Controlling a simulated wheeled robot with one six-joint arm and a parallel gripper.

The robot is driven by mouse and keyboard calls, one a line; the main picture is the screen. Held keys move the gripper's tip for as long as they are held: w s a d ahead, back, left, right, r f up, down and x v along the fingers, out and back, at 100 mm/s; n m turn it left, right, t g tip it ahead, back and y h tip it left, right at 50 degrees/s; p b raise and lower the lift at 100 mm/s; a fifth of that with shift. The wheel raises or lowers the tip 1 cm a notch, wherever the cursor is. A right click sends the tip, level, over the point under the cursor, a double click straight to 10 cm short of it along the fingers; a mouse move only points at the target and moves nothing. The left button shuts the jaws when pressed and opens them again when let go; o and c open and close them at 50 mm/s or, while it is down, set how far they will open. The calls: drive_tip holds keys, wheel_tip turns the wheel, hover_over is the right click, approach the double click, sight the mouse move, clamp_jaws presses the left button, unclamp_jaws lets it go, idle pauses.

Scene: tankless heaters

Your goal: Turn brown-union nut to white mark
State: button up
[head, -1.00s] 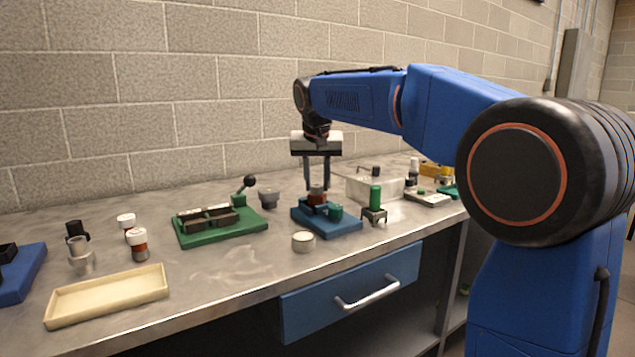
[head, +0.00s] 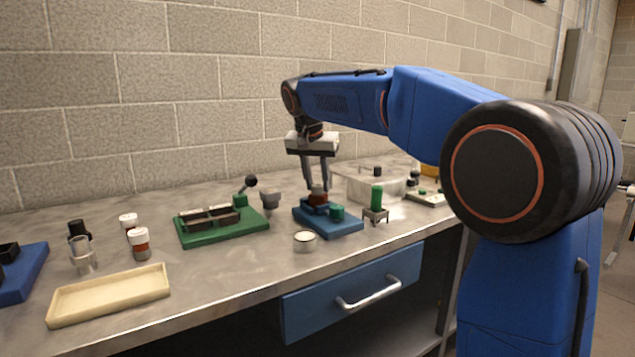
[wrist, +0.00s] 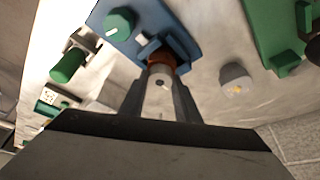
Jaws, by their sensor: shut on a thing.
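The brown union nut (head: 318,198) stands on the blue base (head: 335,226) near the middle of the bench. My gripper (head: 317,186) points straight down over it and is shut on the nut. A blue bracket-like block (wrist: 165,45) sits beside the nut. A green knob (wrist: 120,20) is on the same base. I cannot make out the white mark in either view.
A green fixture (head: 220,226) with a black-ball lever stands to the left, and a grey cup (head: 270,200) behind. A small round white-topped tin (head: 305,241) sits in front.

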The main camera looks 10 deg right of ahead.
drive_tip(key=o, duration=1)
drive_tip(key=shift+o, duration=0.2)
drive_tip(key=shift+r, duration=0.1)
drive_tip(key=v, duration=1.7)
drive_tip(key=shift+r, duration=0.15)
drive_tip(key=s+d+f+n, duration=0.2)
drive_tip(key=s+d+f, duration=0.1)
drive_tip(key=s+f, duration=0.9)
drive_tip(key=s+d+f+n+y, duration=0.1)
drive_tip(key=s+d+f, duration=0.3)
drive_tip(key=s+f, duration=0.8)
drive_tip(key=s+d+f+n+y, duration=0.1)
drive_tip(key=s+d+f+n, duration=0.2)
drive_tip(key=s+f, duration=0.9)
wheel_tip(320, 180, down, 3)
drive_tip(key=shift+s+d+f+t, duration=0.15)
drive_tip(key=shift+s+d+t, duration=0.25)
drive_tip(key=shift+d, duration=0.1)
